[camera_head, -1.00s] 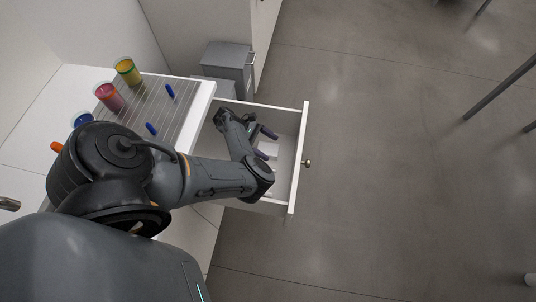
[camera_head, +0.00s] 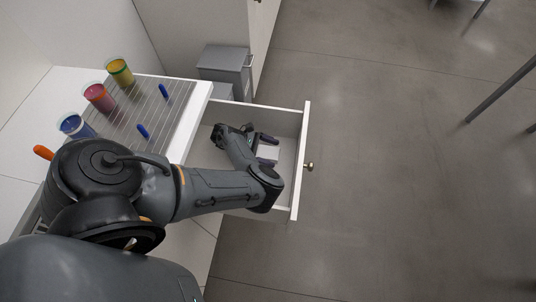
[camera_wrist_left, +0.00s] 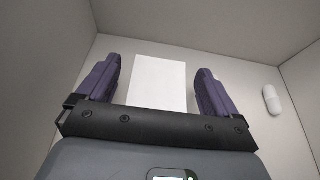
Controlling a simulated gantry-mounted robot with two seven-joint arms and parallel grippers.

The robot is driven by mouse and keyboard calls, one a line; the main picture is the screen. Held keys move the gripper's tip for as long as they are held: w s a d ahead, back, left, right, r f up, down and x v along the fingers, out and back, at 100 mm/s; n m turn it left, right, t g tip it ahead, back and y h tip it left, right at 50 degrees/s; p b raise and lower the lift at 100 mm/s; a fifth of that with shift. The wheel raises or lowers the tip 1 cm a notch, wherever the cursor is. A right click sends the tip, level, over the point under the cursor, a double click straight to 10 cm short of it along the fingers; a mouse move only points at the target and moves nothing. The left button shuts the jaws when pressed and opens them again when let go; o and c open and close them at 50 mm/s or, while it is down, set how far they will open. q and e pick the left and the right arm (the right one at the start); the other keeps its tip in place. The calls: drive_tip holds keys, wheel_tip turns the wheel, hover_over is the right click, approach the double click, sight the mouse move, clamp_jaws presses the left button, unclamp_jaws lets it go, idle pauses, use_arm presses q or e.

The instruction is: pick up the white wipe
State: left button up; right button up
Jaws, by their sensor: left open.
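The white wipe (camera_wrist_left: 158,82) lies flat on the floor of the open drawer (camera_head: 299,160). In the left wrist view it sits between the two purple fingers of my left gripper (camera_wrist_left: 157,88). In the head view a part of the wipe (camera_head: 270,152) shows beside the fingers. My left gripper (camera_head: 268,149) is open and reaches down inside the drawer, with a finger on either side of the wipe. I cannot tell whether the fingertips touch the drawer floor. My right gripper is not in view.
The drawer walls stand close around my left gripper. A white capsule-shaped object (camera_wrist_left: 271,100) lies in the drawer to the right. Yellow (camera_head: 120,72), red (camera_head: 99,98) and blue (camera_head: 75,126) jars stand on the counter. Blue sticks (camera_head: 143,131) lie on a slatted rack. A grey bin (camera_head: 226,66) stands behind.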

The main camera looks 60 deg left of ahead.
use_arm(q)
drive_tip(key=shift+a, duration=0.1)
drive_tip(key=shift+c, duration=0.2)
drive_tip(key=c, duration=1)
drive_tip(key=shift+r, duration=0.15)
